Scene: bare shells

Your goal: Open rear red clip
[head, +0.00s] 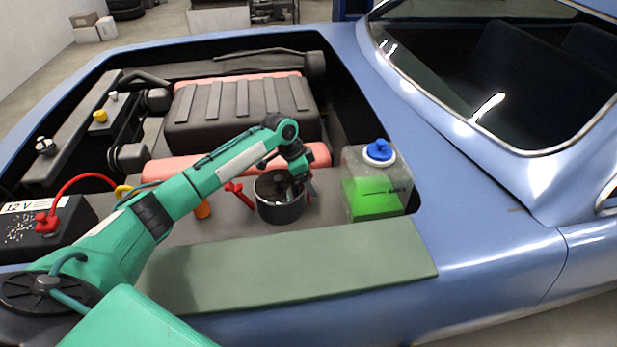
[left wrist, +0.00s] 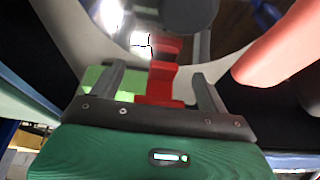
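A round black canister (head: 281,208) stands in the engine bay. One red clip (head: 240,194) sticks out at its left side, its arm angled away from the canister. My left gripper (head: 299,182) reaches down over the canister's right side and hides part of it. In the left wrist view another red clip (left wrist: 164,72) stands between the two fingers of my left gripper (left wrist: 160,82). In the head view this clip is mostly hidden by the gripper. My right gripper is out of view.
A clear tank (head: 375,186) with green liquid and a blue cap stands right of the canister. The engine cover (head: 240,105) lies behind it, and a green mat (head: 290,265) covers the near fender. A battery (head: 45,225) sits at left.

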